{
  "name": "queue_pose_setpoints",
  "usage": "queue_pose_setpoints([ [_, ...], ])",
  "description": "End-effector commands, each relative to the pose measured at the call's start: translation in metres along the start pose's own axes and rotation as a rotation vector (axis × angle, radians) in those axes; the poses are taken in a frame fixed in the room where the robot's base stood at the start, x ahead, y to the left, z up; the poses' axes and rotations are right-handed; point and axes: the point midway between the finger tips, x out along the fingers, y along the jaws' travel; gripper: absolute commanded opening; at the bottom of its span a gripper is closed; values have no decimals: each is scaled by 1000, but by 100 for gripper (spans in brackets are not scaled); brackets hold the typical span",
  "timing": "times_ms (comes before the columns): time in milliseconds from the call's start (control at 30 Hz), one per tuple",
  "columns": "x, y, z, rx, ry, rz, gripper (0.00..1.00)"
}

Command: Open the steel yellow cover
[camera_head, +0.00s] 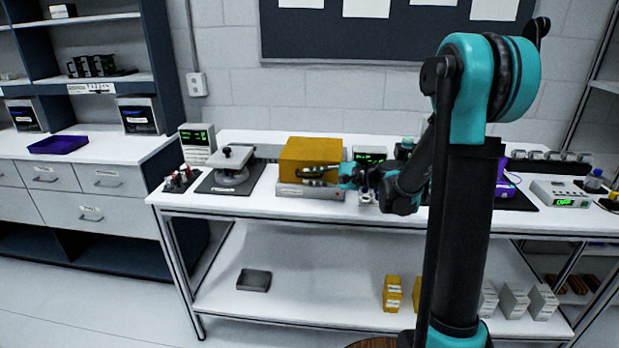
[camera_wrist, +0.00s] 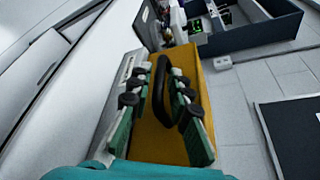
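The yellow cover (camera_head: 312,152) is a box-like lid resting on a low grey steel base (camera_head: 310,191) on the workbench. It looks closed. In the wrist view the yellow cover (camera_wrist: 158,148) fills the middle, with a dark bar handle (camera_wrist: 161,80) on the face towards me. My gripper (camera_head: 318,175) is in front of the cover's lower front. In the wrist view my gripper (camera_wrist: 160,88) has its two fingers apart, one on each side of the handle. Narrow gaps show between handle and fingers; contact at the tips cannot be told.
A grey device with a plate (camera_head: 232,165) on a dark mat stands left of the cover. A meter with a green display (camera_head: 370,155) is close on the right. A wall with a dark board (camera_head: 370,35) is behind. The lower shelf (camera_head: 330,255) holds small boxes.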

Motion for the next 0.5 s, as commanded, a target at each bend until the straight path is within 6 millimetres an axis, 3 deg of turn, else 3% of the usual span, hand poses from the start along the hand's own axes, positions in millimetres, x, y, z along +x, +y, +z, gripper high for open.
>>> queue_pose_setpoints([
  [133,10,0,1,0,-1,1,19],
  [433,11,0,0,0,0,0,19],
  [500,11,0,0,0,0,0,11],
])
